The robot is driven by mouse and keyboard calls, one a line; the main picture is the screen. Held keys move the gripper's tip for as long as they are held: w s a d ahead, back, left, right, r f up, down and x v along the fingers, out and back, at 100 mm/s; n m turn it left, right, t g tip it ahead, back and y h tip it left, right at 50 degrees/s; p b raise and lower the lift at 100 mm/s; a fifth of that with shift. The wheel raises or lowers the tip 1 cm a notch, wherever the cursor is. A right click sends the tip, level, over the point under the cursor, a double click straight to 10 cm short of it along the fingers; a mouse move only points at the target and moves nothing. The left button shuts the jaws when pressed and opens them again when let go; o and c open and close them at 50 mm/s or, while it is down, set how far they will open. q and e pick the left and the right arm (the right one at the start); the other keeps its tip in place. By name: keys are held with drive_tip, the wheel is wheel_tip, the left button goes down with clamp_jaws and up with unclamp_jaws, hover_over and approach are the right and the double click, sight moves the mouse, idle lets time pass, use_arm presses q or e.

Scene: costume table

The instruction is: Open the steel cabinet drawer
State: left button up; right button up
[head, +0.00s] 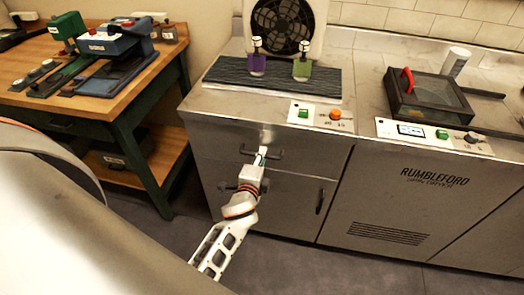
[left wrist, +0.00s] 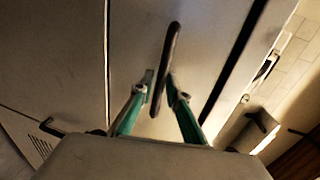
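The steel cabinet (head: 338,200) stands in the middle of the head view. Its drawer (head: 215,140) is the wide panel under the counter and looks flush with the front. The dark bar handle (head: 275,154) on the drawer is partly hidden by my left gripper (head: 262,157). In the left wrist view the handle (left wrist: 172,50) runs between the two teal-padded fingers of the left gripper (left wrist: 161,85). The fingers stand on either side of the bar, with narrow gaps seeming to show. My right gripper is not in view.
Below the drawer is a door with an upright handle (head: 320,201). On the counter are a fan (head: 283,25), a dark mat (head: 225,75) with purple and green bottles, and a button panel (head: 322,116). A wooden workbench (head: 160,70) stands left. Grey floor lies in front.

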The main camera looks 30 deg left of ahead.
use_arm(q)
drive_tip(key=shift+w+a, duration=0.1)
drive_tip(key=shift+w, duration=0.2)
drive_tip(key=shift+c, duration=0.3)
clamp_jaws()
drive_tip(key=shift+s, duration=0.1)
